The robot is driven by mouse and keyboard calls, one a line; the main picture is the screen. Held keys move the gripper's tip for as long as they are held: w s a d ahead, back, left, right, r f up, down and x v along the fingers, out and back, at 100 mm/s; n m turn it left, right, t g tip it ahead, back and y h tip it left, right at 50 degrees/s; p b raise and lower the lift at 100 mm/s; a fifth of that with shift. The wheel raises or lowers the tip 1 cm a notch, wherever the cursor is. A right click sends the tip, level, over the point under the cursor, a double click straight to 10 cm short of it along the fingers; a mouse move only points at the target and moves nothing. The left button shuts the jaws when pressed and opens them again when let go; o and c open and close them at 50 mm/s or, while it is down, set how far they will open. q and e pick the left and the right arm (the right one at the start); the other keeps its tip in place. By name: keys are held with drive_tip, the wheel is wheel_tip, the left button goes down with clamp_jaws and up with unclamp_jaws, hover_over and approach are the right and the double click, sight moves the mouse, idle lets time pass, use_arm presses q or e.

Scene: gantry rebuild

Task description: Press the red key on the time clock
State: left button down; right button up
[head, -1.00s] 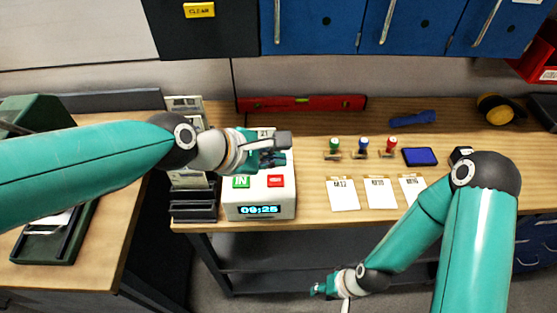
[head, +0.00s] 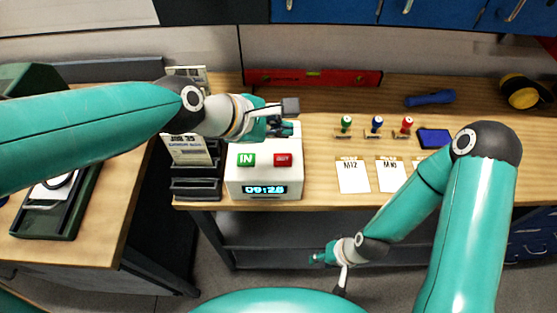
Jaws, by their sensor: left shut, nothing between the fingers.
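The time clock (head: 234,180) is a white box at the front edge of the wooden bench, with a lit display on its front. Its red key (head: 283,160), marked OUT, is on the right of the top face, with a green IN key (head: 247,160) to its left. My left gripper (head: 283,118) is shut and empty over the back of the clock, behind the red key in the picture. It appears apart from the key and hides part of the clock's rear. My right gripper (head: 330,266) hangs low in front of the bench, away from the clock; its finger state is unclear.
A card rack (head: 195,188) stands just left of the clock. Right of it are several cards (head: 353,176), three stamps (head: 375,124) and a blue ink pad (head: 434,138). A red level (head: 312,78) lies along the back. Bench space right of the clock is partly free.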

use_arm(q)
drive_tip(key=b, duration=0.4)
hover_over(281, 161)
wheel_tip(281, 161, down, 5)
drive_tip(key=shift+w+f, duration=0.1)
drive_tip(key=shift+f, duration=0.05)
drive_tip(key=shift+f+b, duration=0.85)
drive_tip(key=shift+f, duration=0.1)
drive_tip(key=shift+f, duration=0.25)
drive_tip(key=shift+f+b, duration=0.45)
drive_tip(key=shift+b, duration=0.05)
idle(0.9)
drive_tip(key=shift+r+p, duration=0.9)
drive_tip(key=shift+p, duration=0.05)
